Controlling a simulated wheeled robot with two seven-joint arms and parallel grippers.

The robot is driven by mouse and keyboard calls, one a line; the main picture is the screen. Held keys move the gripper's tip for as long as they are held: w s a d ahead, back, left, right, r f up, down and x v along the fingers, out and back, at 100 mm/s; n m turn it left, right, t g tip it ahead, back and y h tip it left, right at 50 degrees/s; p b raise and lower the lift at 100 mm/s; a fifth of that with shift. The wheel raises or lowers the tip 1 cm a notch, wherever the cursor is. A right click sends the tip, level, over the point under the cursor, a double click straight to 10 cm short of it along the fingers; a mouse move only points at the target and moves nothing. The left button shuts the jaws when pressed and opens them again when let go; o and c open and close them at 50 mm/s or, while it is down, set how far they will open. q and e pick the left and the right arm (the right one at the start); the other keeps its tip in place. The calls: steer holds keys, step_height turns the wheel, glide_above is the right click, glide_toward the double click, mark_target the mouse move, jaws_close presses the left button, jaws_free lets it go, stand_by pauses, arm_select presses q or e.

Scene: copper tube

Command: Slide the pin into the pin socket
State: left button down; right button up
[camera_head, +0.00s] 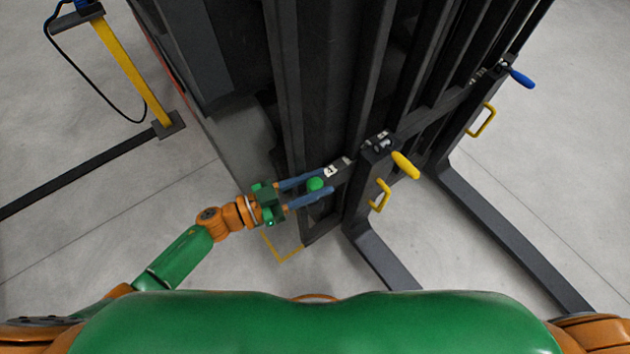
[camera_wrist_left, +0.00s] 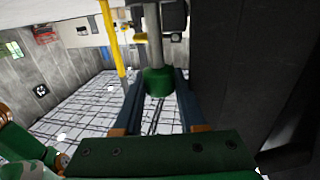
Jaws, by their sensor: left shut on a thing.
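My left gripper (camera_head: 328,181) reaches in from the left beside the dark rack. Its blue fingers are shut on the green knob (camera_head: 315,184) of the pin. In the left wrist view the green knob (camera_wrist_left: 158,83) sits between the fingers, and the pin's grey shaft (camera_wrist_left: 153,32) points away from the gripper. A small metal fitting (camera_head: 339,166) on the rack, likely the pin socket, is close to the fingertips. I cannot tell whether the pin's tip is in it. My right gripper is not in view.
The dark rack (camera_head: 330,70) fills the middle. A yellow handle (camera_head: 405,165), yellow loops (camera_head: 380,196) and a blue handle (camera_head: 522,77) stick out from it. Dark legs (camera_head: 510,235) run along the floor. A yellow post (camera_head: 132,72) stands at upper left.

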arm_select(q)
steer(key=shift+f+b, duration=0.9)
steer(key=shift+f, duration=0.25)
steer(key=shift+c, duration=2)
jaws_free()
steer(key=shift+r, duration=0.15)
steer(key=v, duration=0.7)
steer(key=shift+s, duration=0.1)
